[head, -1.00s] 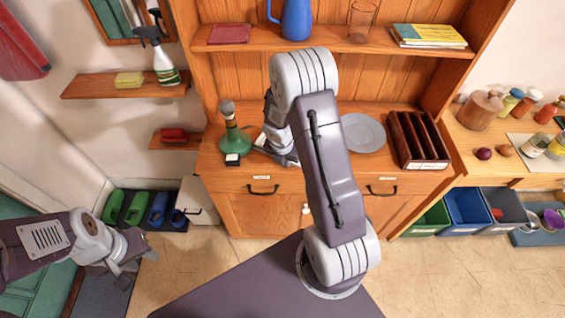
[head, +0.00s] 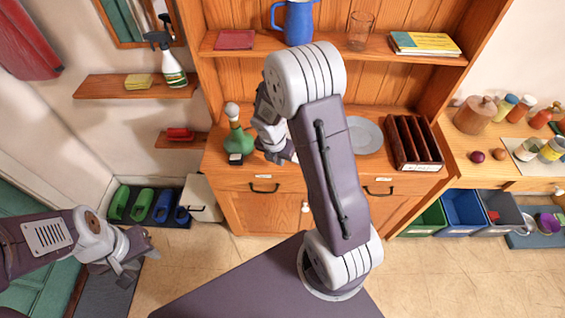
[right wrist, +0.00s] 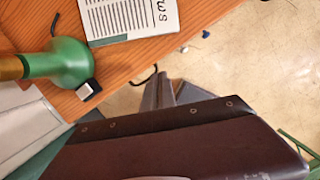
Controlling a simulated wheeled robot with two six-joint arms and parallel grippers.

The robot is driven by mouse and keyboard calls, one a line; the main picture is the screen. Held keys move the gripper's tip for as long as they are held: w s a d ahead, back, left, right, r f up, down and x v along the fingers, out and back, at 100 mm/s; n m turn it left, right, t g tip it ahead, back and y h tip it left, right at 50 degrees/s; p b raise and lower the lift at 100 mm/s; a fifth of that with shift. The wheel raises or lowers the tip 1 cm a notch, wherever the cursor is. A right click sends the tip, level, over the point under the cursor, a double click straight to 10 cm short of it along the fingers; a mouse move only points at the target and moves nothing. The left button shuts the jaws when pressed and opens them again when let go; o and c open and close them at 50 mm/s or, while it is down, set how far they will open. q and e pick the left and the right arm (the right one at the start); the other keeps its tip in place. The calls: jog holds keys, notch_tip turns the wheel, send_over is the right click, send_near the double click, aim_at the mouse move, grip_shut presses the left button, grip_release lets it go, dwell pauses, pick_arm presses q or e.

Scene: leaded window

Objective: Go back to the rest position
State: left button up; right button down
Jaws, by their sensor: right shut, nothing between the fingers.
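My right gripper (head: 270,152) is over the cabinet counter, to the right of a green bottle (head: 240,140), partly hidden by my own wrist. It is shut and empty. In the right wrist view its grey fingers (right wrist: 166,92) show past the counter's edge, apart from the green bottle (right wrist: 68,62). My left gripper (head: 138,262) hangs low at the left, over the floor and clear of the furniture. Its fingers are small, and I cannot tell whether they are open or shut.
The wooden counter holds a grey plate (head: 366,136) and a dark slotted rack (head: 413,143). A small black-and-white block (right wrist: 88,90) and a printed sheet (right wrist: 128,18) lie near the bottle. The shelf above bears a blue jug (head: 295,22). Floor bins (head: 462,208) stand right.

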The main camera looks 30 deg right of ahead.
jog(key=s+a+r+m+t, duration=0.1)
jog(key=s+a+r+m, duration=0.2)
jog(key=r, duration=0.5)
jog(key=s+a+m+y, duration=0.1)
jog(key=s+m, duration=0.4)
jog(key=m, duration=0.6)
jog(key=s+a+f+m+g+y, duration=0.1)
jog(key=s+a+m, duration=0.3)
jog(key=m, duration=0.7)
jog(key=shift+s+m, duration=0.4)
jog(key=shift+s, duration=0.3)
